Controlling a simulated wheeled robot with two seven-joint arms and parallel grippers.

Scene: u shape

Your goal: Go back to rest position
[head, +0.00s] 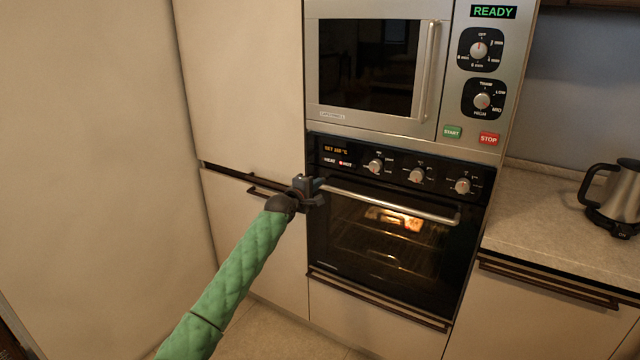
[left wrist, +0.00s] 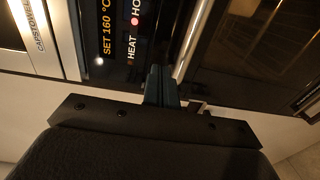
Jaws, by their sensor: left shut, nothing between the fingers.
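My left gripper (head: 318,185) is at the upper left corner of the oven (head: 350,250), near the left end of the oven door handle (head: 390,204). Its green-sleeved arm comes up from the bottom of the head view. In the left wrist view the fingers (left wrist: 160,85) are shut together with nothing between them, beside the oven's display and handle. I cannot tell whether they touch the handle. The oven door is shut and its inside is lit, with food on a rack (head: 393,218). My right gripper is not in view.
A microwave (head: 365,65) with a "READY" display sits above the oven. A tall cabinet (head: 245,90) stands to the left. A kettle (head: 618,195) stands on the right counter (head: 540,215). Some floor (head: 265,330) shows below.

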